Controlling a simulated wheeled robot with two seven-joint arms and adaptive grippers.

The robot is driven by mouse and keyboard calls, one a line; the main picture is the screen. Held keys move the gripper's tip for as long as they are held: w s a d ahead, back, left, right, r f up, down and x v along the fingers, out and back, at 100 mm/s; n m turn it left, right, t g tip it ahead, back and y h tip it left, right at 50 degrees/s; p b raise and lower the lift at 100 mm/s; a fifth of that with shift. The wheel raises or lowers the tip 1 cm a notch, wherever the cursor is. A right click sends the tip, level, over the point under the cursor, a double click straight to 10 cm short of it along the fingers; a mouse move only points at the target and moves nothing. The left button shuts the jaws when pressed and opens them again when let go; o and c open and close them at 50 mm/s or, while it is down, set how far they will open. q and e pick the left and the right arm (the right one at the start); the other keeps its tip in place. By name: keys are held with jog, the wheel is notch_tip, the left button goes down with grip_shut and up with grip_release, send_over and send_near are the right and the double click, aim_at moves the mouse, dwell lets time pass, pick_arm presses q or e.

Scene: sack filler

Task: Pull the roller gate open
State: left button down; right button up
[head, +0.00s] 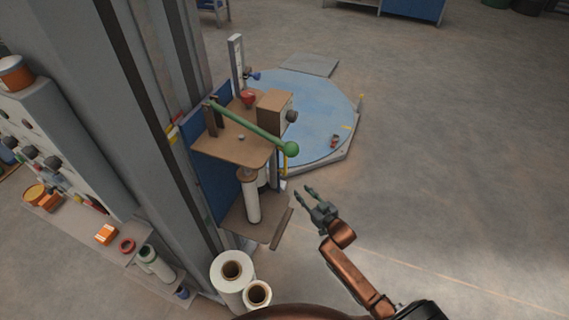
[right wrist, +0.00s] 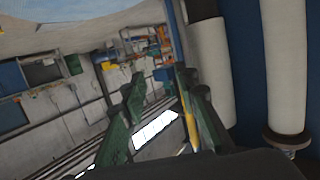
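A brown-shelved stand (head: 225,148) with a blue back panel is left of centre in the head view. A green bar with a round green knob (head: 291,148) slants across its top. A white upright roller (head: 252,200) stands below the top shelf. No part is clearly recognisable as a separate roller gate. My right gripper (head: 304,189) is open and empty, right of the roller and below the knob, apart from both. In the right wrist view its green fingers (right wrist: 160,82) are spread, with white cylinders (right wrist: 286,65) to their right. My left gripper is out of view.
A grey column (head: 130,110) and a cluttered workbench (head: 75,225) are at the left. Two white rolls (head: 229,283) stand at the bottom. A blue round platform (head: 325,110) lies behind the stand. The floor to the right is clear.

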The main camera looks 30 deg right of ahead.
aim_at(286, 161)
notch_tip(286, 161, up, 12)
jog(key=w+a+t+y+b, duration=0.1)
jog(key=w+a+t+y, duration=0.1)
jog(key=w+a, duration=0.1)
jog(key=shift+n, duration=0.3)
jog(key=w, duration=0.2)
jog(key=w+b, duration=0.1)
jog(key=w, duration=0.2)
jog(key=shift+w+a, duration=0.2)
jog(key=shift+w, duration=0.1)
jog(key=shift+w+a, duration=0.1)
jog(key=shift+w, duration=0.7)
jog(key=shift+c, duration=0.2)
grip_shut()
